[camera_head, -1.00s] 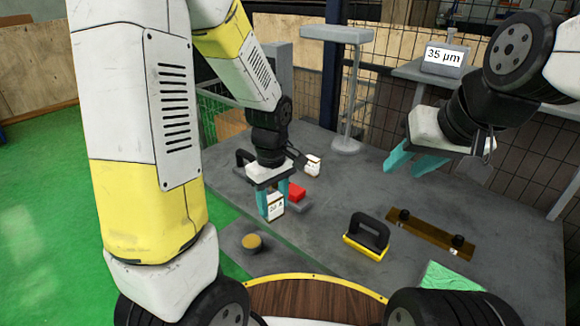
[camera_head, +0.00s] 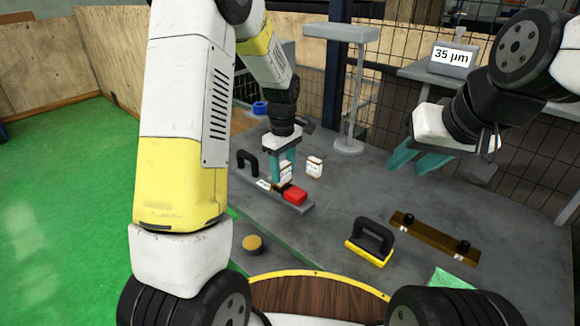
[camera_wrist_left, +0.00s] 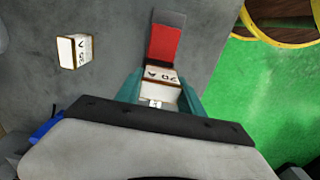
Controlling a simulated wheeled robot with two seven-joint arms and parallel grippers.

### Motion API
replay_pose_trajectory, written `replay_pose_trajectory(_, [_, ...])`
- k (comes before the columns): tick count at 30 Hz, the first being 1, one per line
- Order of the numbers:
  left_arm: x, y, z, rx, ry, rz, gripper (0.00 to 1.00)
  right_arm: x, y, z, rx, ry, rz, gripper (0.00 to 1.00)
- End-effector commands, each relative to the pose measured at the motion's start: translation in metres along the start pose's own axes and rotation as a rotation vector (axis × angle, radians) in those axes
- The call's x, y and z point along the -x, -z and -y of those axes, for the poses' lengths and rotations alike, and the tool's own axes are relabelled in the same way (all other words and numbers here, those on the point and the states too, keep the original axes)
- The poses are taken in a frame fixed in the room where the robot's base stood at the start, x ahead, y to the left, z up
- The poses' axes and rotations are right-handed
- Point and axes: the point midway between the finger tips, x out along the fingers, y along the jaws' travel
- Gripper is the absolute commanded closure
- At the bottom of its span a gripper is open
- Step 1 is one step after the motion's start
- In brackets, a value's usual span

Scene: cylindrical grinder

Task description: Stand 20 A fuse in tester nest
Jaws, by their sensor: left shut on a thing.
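My left gripper (camera_head: 284,172) is shut on the white 20 A fuse (camera_head: 286,172), held upright over the tester. In the left wrist view, the fuse's 20 A label (camera_wrist_left: 158,75) shows between the teal fingers (camera_wrist_left: 158,95). The tester is a narrow grey base (camera_head: 303,208) with a red block (camera_head: 295,195) just in front of the fuse. The fuse's lower end and the nest are largely hidden, so I cannot tell whether it is seated. My right gripper (camera_head: 420,160) is open and empty, high above the right side of the table.
A second white fuse (camera_head: 314,166) stands right of the tester; it also shows in the left wrist view (camera_wrist_left: 75,51). A black handle (camera_head: 247,162) is left of the tester. A yellow-edged black handled block (camera_head: 370,242) and a brass bar (camera_head: 433,237) lie to the right.

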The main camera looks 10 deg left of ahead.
Motion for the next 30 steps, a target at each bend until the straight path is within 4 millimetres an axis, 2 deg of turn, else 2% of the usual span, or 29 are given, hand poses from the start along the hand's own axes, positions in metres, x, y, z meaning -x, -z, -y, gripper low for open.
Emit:
replay_pose_trajectory(2, [-0.001, 0.005, -0.006, 0.001, 0.0, 0.0, 0.99, 0.0, 0.0, 0.0, 0.0, 0.0, 0.0, 0.64])
replay_pose_trajectory(9, [-0.035, 0.005, -0.005, 0.001, 0.002, 0.0, 0.99, 0.0, 0.0, 0.0, 0.0, 0.0, 0.0, 0.64])
replay_pose_trajectory(20, [-0.039, 0.004, -0.005, 0.0, 0.001, 0.0, 0.99, 0.0, 0.0, 0.0, 0.0, 0.0, 0.0, 0.64])
replay_pose_trajectory(21, [-0.04, 0.004, -0.005, 0.0, 0.001, 0.0, 0.51, 0.0, 0.0, 0.0, 0.0, 0.0, 0.0, 0.64])
replay_pose_trajectory(24, [-0.039, 0.004, -0.005, 0.0, 0.001, 0.0, 0.33, 0.0, 0.0, 0.0, 0.0, 0.0, 0.0, 0.64])
replay_pose_trajectory(30, [-0.039, 0.004, -0.005, 0.0, 0.0, 0.0, 0.33, 0.0, 0.0, 0.0, 0.0, 0.0, 0.0, 0.64])
